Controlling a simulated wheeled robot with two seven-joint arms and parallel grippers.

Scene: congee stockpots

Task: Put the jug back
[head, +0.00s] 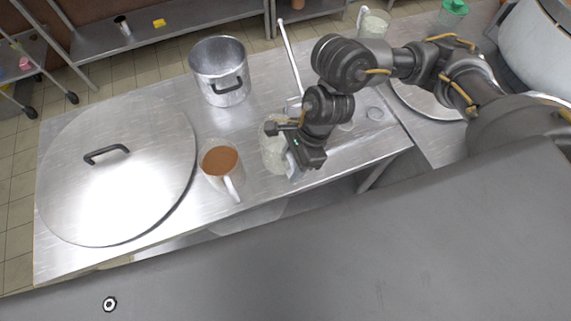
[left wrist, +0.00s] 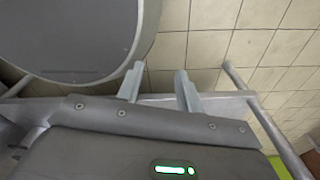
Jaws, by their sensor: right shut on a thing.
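A pale translucent jug (head: 274,153) is near the front edge of the steel table, partly hidden behind my right gripper. My right gripper (head: 296,168) is shut on this jug at its right side. I cannot tell whether the jug's base touches the table. A second jug (head: 221,161) with brown contents and a white handle stands just to its left, apart from my gripper. Another pale jug (head: 373,24) stands at the back. My left gripper (left wrist: 160,88) shows in the left wrist view, its fingers apart with nothing between them.
The steel table (head: 150,97) also bears a large round lid (head: 130,190) at left and an open steel pot (head: 220,72) at the back. A long-handled utensil (head: 290,55) lies behind my right gripper. A big stockpot (head: 540,45) stands at far right.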

